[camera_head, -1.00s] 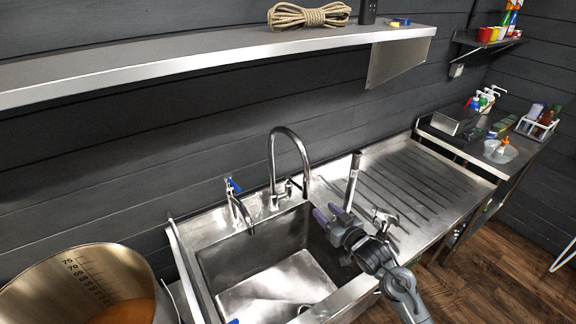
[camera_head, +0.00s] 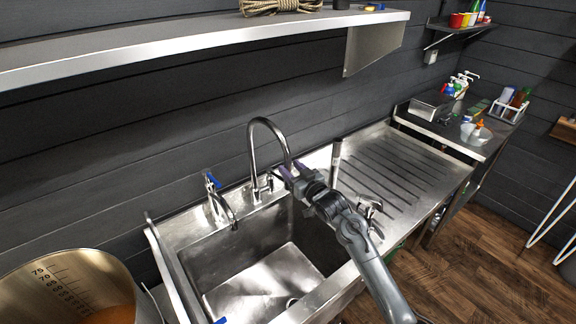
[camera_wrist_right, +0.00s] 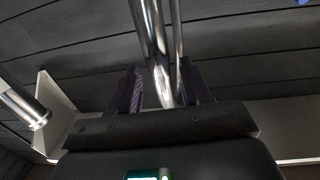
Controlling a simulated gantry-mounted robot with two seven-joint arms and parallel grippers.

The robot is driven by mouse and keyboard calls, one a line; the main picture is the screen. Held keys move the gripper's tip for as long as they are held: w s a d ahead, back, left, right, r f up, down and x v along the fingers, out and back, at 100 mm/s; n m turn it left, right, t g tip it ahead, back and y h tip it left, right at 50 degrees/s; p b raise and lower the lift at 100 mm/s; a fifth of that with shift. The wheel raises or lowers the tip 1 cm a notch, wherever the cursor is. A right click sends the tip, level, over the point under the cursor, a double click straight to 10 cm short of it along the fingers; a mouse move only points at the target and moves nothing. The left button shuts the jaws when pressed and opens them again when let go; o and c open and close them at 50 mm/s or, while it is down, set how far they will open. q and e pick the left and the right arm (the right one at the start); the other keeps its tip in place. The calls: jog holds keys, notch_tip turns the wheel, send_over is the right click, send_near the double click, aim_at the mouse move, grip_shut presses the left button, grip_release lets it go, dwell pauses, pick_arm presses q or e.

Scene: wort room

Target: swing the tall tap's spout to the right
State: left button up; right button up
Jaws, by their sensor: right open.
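The tall tap (camera_head: 251,150) is a shiny gooseneck at the back of the sink. Its spout arches to the right and comes down near the sink's back right corner. My right gripper (camera_head: 288,172) is at the spout's lower end. In the right wrist view the gripper (camera_wrist_right: 162,88) is open, with a shiny pipe (camera_wrist_right: 160,55) of the tap running between its two dark fingers. I cannot tell whether either finger touches it. The spout's tip is partly hidden by the gripper. My left gripper is not in view.
A shorter tap with a blue handle (camera_head: 212,180) stands to the left. An upright metal pipe (camera_head: 335,160) stands just right of my gripper, beside the ribbed drainboard (camera_head: 385,170). A shelf (camera_head: 200,55) overhangs behind. A large pot (camera_head: 75,285) is at lower left.

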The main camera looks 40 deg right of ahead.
jog(key=shift+w+d, duration=0.1)
jog(key=shift+w, duration=1.1)
grip_shut()
